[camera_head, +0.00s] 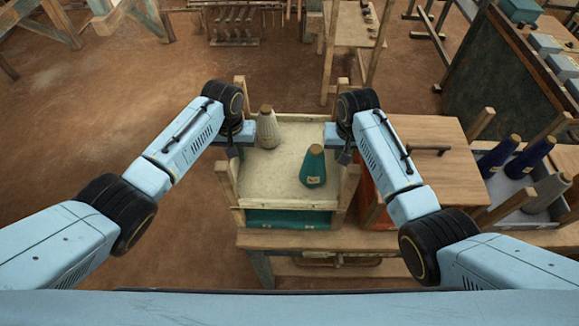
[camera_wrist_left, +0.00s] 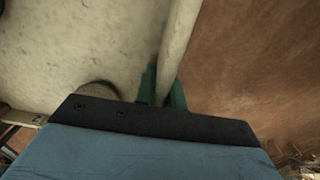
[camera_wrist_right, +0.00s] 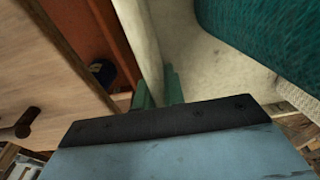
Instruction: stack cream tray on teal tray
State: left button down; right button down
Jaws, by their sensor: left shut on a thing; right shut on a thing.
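The cream tray (camera_head: 262,182) sits directly above the teal tray (camera_head: 290,219), whose front wall shows just below the cream front edge. I cannot tell if the two trays fully touch. A grey-cream cone (camera_head: 268,130) and a teal cone (camera_head: 313,168) stand upright in the cream tray. My left gripper (camera_head: 234,153) is shut on its left wall; the left wrist view shows the green fingers (camera_wrist_left: 163,92) on either side of that wall. My right gripper (camera_head: 346,157) is shut on its right wall, also seen in the right wrist view (camera_wrist_right: 158,92).
Wooden corner posts (camera_head: 226,183) rise around the trays. A wooden box lid with a dark handle (camera_head: 430,150) stands close on the right, beside an orange panel (camera_head: 372,205). Farther right, a grey tray (camera_head: 515,215) holds blue and grey cones.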

pick_arm(q)
jog(key=shift+f, duration=0.3)
pick_arm(e)
jog(key=shift+f, duration=0.3)
pick_arm(q)
jog(key=c, duration=1.9)
grip_release()
jog(key=shift+f+b, duration=0.15)
jog(key=shift+b, duration=0.15)
jog(key=shift+c, duration=0.2)
pick_arm(e)
jog(key=c, duration=1.9)
grip_release()
jog(key=shift+f, duration=0.15)
jog(key=shift+c, duration=0.2)
pick_arm(q)
jog(key=o, duration=0.5)
jog(key=shift+c, duration=0.2)
pick_arm(e)
jog(key=o, duration=0.5)
jog(key=shift+c, duration=0.2)
pick_arm(q)
notch_tip(320, 180, up, 12)
jog(key=shift+r, duration=0.1)
pick_arm(e)
jog(key=r, duration=0.4)
jog(key=s+r, duration=0.1)
jog(key=r, duration=0.7)
jog(key=shift+s+r, duration=0.1)
jog(key=shift+s, duration=0.2)
